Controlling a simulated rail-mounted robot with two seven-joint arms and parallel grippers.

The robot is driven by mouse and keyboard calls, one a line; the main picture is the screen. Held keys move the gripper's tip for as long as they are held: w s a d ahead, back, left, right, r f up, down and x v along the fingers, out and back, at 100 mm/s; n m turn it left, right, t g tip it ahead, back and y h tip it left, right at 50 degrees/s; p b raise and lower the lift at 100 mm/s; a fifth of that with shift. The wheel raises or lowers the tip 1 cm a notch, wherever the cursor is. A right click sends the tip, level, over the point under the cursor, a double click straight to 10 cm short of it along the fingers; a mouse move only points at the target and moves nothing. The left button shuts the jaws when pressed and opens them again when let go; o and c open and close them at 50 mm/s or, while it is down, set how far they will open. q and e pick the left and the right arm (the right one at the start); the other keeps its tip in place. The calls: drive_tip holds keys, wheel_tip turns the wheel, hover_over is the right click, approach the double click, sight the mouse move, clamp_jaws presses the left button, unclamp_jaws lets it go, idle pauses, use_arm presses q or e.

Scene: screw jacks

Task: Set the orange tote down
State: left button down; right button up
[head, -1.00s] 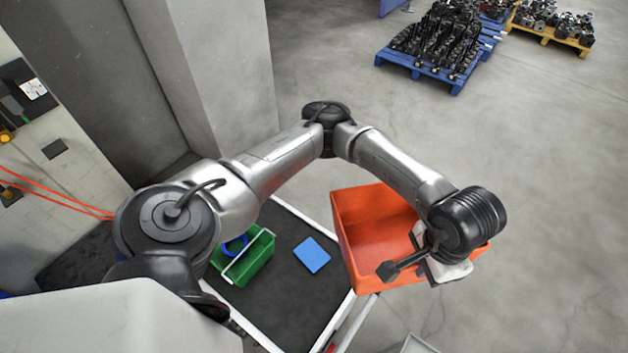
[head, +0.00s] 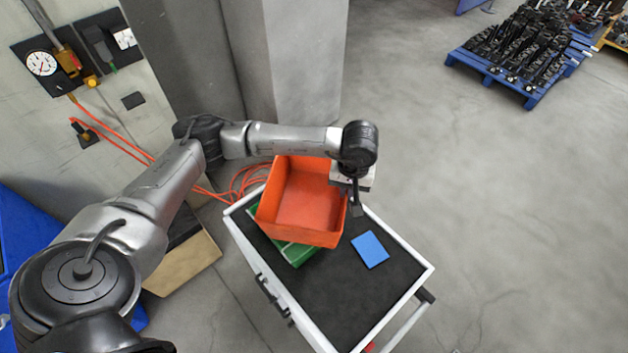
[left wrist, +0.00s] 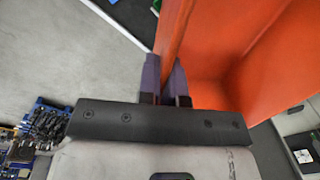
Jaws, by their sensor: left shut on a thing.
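The orange tote (head: 308,207) is an open box that looks empty. In the head view it hangs over the back left part of the cart top (head: 345,300) and partly covers a green carrier (head: 297,252). Whether it touches the carrier or the cart I cannot tell. My left gripper (head: 354,203) is at the tote's right side. In the left wrist view the two purple fingers (left wrist: 164,82) of this gripper are shut on the tote's wall, and the orange interior (left wrist: 225,50) shows to the right. My right gripper is not in view.
A blue flat item (head: 370,250) lies on the dark cart top, right of the tote. The cart's front area is bare. Orange cables (head: 245,180) lie behind the cart. A blue pallet (head: 525,80) with dark parts stands far right. A grey pillar (head: 305,60) rises behind.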

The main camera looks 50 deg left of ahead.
sight(319, 178)
use_arm(q)
drive_tip(key=a+f+n, duration=0.2)
drive_tip(key=a+f, duration=0.1)
drive_tip(key=a, duration=0.1)
drive_tip(key=a+f+n+b, duration=0.1)
drive_tip(key=a+f+n, duration=0.1)
drive_tip(key=a+f, duration=0.2)
drive_tip(key=w+a+f+n, duration=0.1)
drive_tip(key=a+f, duration=0.2)
drive_tip(key=a, duration=0.1)
drive_tip(key=shift+w+a+f+n+g+b, duration=0.15)
drive_tip(key=shift+a+n+g+b, duration=0.1)
drive_tip(key=shift+n+g+b, duration=0.15)
drive_tip(key=shift+f+b, duration=1.25)
drive_tip(key=shift+f, duration=1.15)
drive_tip(key=shift+f+b, duration=0.4)
drive_tip(key=shift+f, duration=0.55)
drive_tip(key=shift+f+b, duration=0.65)
drive_tip(key=c, duration=1.2)
unclamp_jaws()
drive_tip(key=r+b, duration=0.1)
drive_tip(key=r, duration=0.7)
drive_tip(key=w+r+b, duration=0.1)
drive_tip(key=r, duration=0.3)
drive_tip(key=shift+d+r+b, duration=0.15)
drive_tip(key=shift+r+b, duration=0.1)
drive_tip(key=shift+b, duration=0.05)
drive_tip(key=shift+w+r, duration=0.1)
drive_tip(key=shift+r, duration=0.55)
